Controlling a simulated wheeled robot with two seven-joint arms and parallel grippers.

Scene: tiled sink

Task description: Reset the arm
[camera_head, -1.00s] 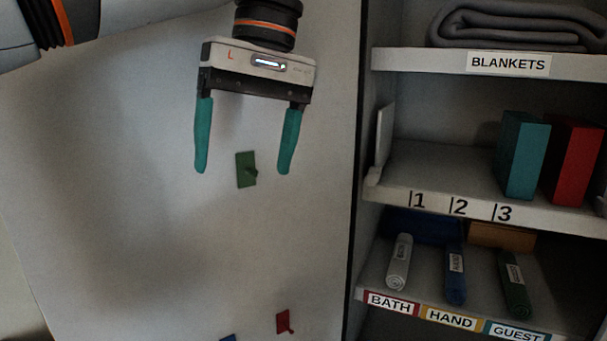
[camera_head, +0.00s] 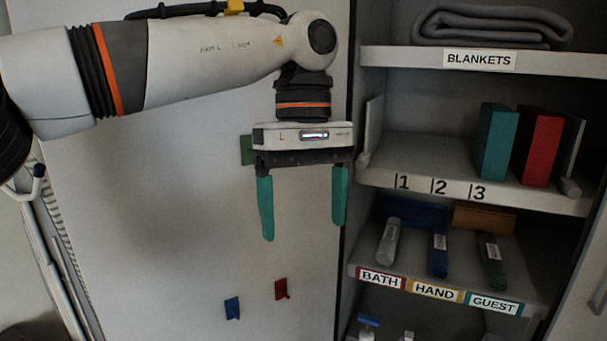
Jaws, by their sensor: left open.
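My left gripper (camera_head: 303,215), marked L with teal fingers, is open and empty. It points down in front of the pale panel (camera_head: 170,230), close to the left edge of the shelves. My left arm (camera_head: 215,65) reaches in from the left across the top. A green hook (camera_head: 247,150) on the panel is partly hidden behind the gripper body. My right gripper is not in view.
Shelves on the right hold a grey blanket (camera_head: 490,27), a teal block (camera_head: 495,140), a red block (camera_head: 540,147) and rolled towels (camera_head: 439,252). A blue hook (camera_head: 232,308) and a red hook (camera_head: 281,289) sit lower on the panel. The panel's lower left is clear.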

